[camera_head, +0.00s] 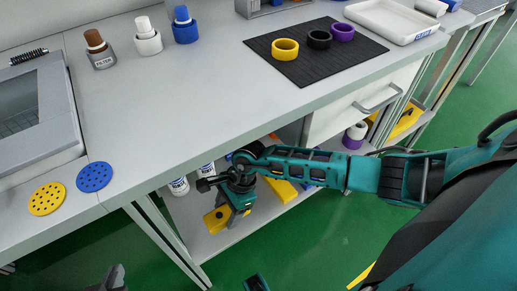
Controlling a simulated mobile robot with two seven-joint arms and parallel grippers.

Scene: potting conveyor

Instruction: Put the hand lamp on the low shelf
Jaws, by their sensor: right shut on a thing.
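My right arm reaches in from the right and bends down over the low shelf (260,216) under the bench. My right gripper (229,211) is low over this shelf. It is shut on a yellow piece (214,219), which seems to be the hand lamp. Wrist and fingers hide much of it, and I cannot tell whether it touches the shelf. A dark tip of my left gripper (114,279) shows at the bottom edge. Too little of it is in view to tell open from shut.
White bottles (179,187) and another yellow thing (280,190) are on the low shelf near my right gripper. The bench top (180,110) overhangs it. A drawer (350,105) is to the right. The shelf's front part looks clear.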

